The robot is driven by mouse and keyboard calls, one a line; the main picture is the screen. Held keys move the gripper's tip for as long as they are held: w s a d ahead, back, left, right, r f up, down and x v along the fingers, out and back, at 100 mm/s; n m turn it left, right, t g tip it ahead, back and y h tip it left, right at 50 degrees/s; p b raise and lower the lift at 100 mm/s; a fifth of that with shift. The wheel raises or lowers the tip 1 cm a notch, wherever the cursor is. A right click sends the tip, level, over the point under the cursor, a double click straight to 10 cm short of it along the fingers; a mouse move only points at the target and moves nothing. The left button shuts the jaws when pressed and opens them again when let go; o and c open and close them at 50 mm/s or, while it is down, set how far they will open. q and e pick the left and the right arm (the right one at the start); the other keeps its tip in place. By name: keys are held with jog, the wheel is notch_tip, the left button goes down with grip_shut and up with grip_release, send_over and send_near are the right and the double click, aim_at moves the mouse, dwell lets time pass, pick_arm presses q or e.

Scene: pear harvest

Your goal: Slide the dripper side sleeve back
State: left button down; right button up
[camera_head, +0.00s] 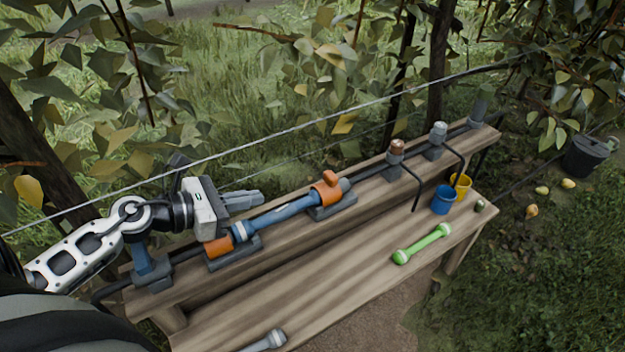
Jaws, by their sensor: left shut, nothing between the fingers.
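A pipe line runs along the raised back shelf of the wooden bench. A blue pipe section (285,216) lies between an orange sleeve (218,247) at its left end and an orange fitting with a knob (327,190) at its right end. A white band and blue collar sit beside the left orange sleeve. I cannot tell for sure which sleeve is the dripper side one. My left gripper (258,198) is shut and empty. It appears just above the left part of the blue pipe, pointing right; contact cannot be told. My right gripper is out of view.
A green dumbbell-shaped piece (422,243) and a grey piece (266,341) lie on the lower bench (330,290). A blue cup (443,200) and yellow cup (461,186) stand at right. Upright fittings (395,155) line the shelf. A wire crosses behind.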

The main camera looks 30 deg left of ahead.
pick_arm(q)
jog(key=p, duration=0.2)
send_near(326, 180)
jog(key=x, duration=0.5)
jog(key=shift+w+d+f, duration=0.1)
jog(key=shift+f, duration=0.05)
jog(key=shift+w+d+f, duration=0.1)
jog(key=shift+w+d, duration=0.2)
jog(key=shift+w, duration=0.2)
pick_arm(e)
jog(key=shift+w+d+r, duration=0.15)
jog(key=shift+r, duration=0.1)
